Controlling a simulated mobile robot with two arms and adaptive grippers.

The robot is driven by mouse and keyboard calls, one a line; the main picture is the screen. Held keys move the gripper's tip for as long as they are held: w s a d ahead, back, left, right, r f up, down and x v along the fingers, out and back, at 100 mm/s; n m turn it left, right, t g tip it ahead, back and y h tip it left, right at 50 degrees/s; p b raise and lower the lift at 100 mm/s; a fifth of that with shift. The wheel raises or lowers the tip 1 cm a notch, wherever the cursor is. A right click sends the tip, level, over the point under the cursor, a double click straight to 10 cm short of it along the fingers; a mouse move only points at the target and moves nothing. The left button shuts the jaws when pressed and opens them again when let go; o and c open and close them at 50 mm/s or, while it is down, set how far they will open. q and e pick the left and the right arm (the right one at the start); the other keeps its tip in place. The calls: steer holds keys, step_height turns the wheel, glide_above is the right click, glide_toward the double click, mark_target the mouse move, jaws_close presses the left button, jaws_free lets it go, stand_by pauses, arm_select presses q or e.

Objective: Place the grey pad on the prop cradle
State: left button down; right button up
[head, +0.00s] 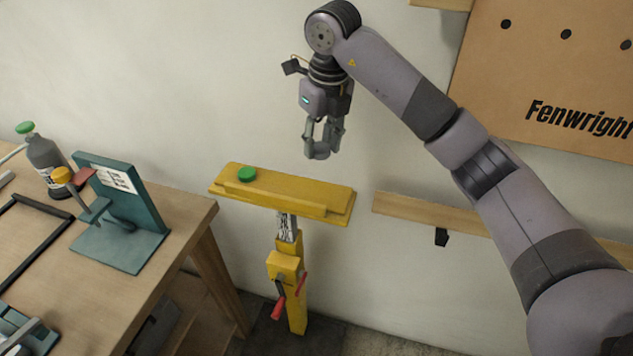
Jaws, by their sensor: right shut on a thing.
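The prop cradle is a yellow stand with a long yellow top (282,197) on an upright post. My right gripper (322,147) points down above the right half of the cradle's top, apart from it. It is shut on a small grey piece (318,152), which looks like the grey pad. The fingers hide part of the pad, and its grey is close to theirs. My left gripper is not in view.
A green round piece (247,174) sits on the cradle's left end. At left, a wooden bench (181,233) carries a teal bracket (126,216) and a grey bottle (47,165). A wooden wall rail (415,210) is at right, below a brown board (555,75).

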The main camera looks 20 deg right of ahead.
mark_target(319, 193)
step_height(319, 193, down, 11)
steer(key=shift+f+p, duration=0.1)
steer(key=shift+p, duration=1)
steer(key=shift+f, duration=0.2)
steer(key=o, duration=0.7)
steer(key=shift+r, duration=0.15)
